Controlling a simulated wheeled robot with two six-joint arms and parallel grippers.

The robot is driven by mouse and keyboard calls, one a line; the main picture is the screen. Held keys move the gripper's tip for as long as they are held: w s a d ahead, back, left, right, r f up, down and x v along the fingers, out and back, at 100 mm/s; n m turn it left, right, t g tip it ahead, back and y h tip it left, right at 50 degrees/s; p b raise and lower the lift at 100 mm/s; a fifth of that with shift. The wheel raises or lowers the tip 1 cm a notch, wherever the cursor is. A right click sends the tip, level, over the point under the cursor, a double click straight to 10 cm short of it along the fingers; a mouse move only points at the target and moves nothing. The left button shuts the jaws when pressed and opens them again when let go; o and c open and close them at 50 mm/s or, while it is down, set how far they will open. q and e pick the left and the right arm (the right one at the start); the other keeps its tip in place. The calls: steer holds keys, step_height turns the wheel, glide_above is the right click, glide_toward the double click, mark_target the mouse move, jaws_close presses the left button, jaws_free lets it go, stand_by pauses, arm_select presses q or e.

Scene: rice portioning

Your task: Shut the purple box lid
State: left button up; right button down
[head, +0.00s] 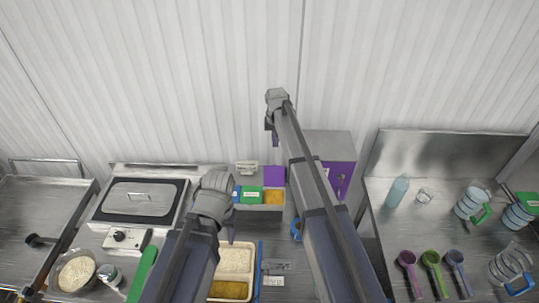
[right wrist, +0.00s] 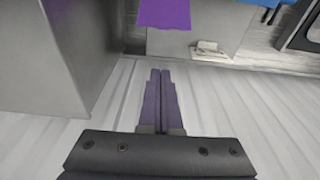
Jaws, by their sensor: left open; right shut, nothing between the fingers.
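The purple lid (head: 274,176) stands raised at the back of a small open box with orange-yellow food (head: 273,197), at the right end of a row of containers. In the right wrist view the purple lid (right wrist: 164,13) shows at the top edge, partly cut off. My right gripper (head: 275,139) is behind and above the lid, its fingers hanging down. It is shut and empty, and its fingertips (right wrist: 160,72) are apart from the lid. My left gripper (head: 230,235) is open, left of and in front of the row, over the rice tray; my arm hides part of it.
A green lid (head: 251,195) lies next to the purple-lidded box. A grey cabinet with a purple front (head: 340,178) stands close to my right arm. A tray of rice (head: 235,260) lies in front. The corrugated wall is behind.

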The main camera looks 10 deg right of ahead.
steer(key=shift+f, duration=0.15)
steer(key=b, duration=0.8)
glide_above(274, 176)
steer(key=w+d, duration=0.1)
steer(key=w, duration=0.2)
step_height(274, 176, down, 7)
steer(key=shift+w+f, duration=0.15)
steer(key=shift+f, duration=0.15)
